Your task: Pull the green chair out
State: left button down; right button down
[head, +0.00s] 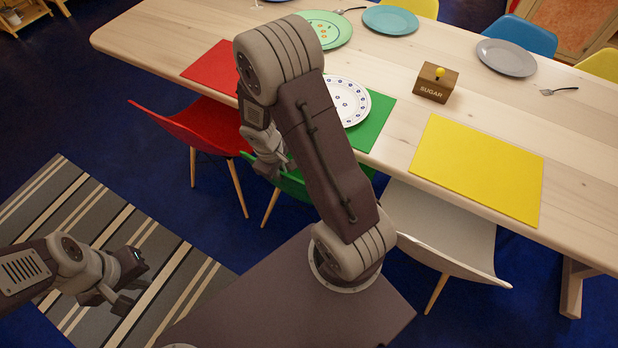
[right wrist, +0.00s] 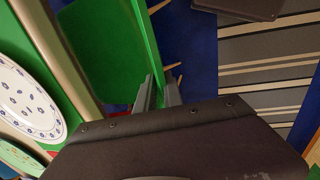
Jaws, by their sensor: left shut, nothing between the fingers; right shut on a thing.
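The green chair (head: 292,185) is at the near side of the wooden table, between a red and a white chair. Much of it is hidden behind my right arm in the head view. In the right wrist view the green chair (right wrist: 105,45) fills the upper left, close to the table edge. My right gripper (head: 268,168) is at the chair's left upper edge. Its fingers (right wrist: 158,92) are shut on the green edge in the right wrist view. My left gripper (head: 122,290) is shut and empty, above the striped rug, away from the chair.
The wooden table (head: 395,135) carries placemats, plates and a sugar box (head: 436,83). The red chair (head: 195,125) stands close on the left, the white chair (head: 440,225) on the right. The striped rug (head: 150,235) and blue floor at the lower left are clear of furniture.

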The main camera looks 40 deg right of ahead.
jog(key=shift+w, duration=0.1)
jog(key=s+a+b, duration=0.3)
jog(key=s+a, duration=0.2)
jog(key=a, duration=0.7)
jog(key=shift+b, duration=0.4)
jog(key=shift+s+a, duration=0.1)
jog(key=s+a, duration=0.4)
jog(key=a, duration=0.7)
jog(key=shift+s+a, duration=0.3)
jog(key=shift+a, duration=0.1)
dwell(0.5)
jog(key=shift+b, duration=0.3)
